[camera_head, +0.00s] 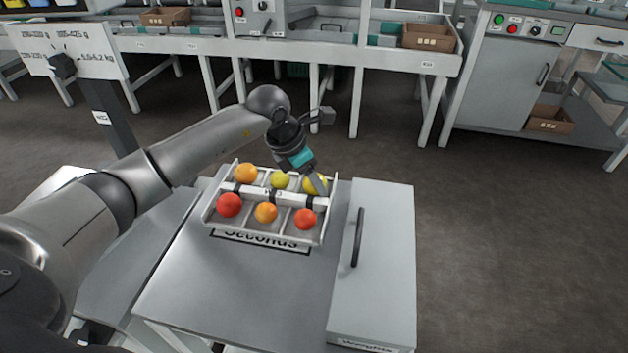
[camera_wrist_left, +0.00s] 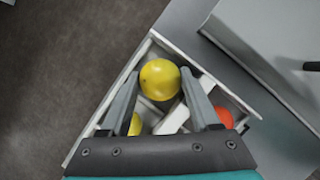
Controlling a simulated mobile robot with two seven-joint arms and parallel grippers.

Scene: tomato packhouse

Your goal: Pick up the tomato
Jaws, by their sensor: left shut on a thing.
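My left gripper (camera_head: 319,187) reaches down into the back right compartment of a white divided tray (camera_head: 322,236). It is shut on a yellow tomato (camera_head: 309,187). In the left wrist view this tomato (camera_wrist_left: 160,79) sits between the two fingertips, by the tray's corner. I cannot tell whether it is clear of the tray floor. The other tomatoes stay in their compartments: orange (camera_head: 246,173) and yellow (camera_head: 281,180) in the back row, red (camera_head: 229,204), orange (camera_head: 265,212) and red (camera_head: 305,219) in the front row. My right gripper is not in view.
The tray stands on a grey table (camera_head: 230,290), over a "Seconds" label (camera_head: 260,240). A grey box with a black handle (camera_head: 385,260), labelled "Weights", is close on the right. A weight-range sign (camera_head: 70,50) stands at left. Benches (camera_head: 345,50) line the back.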

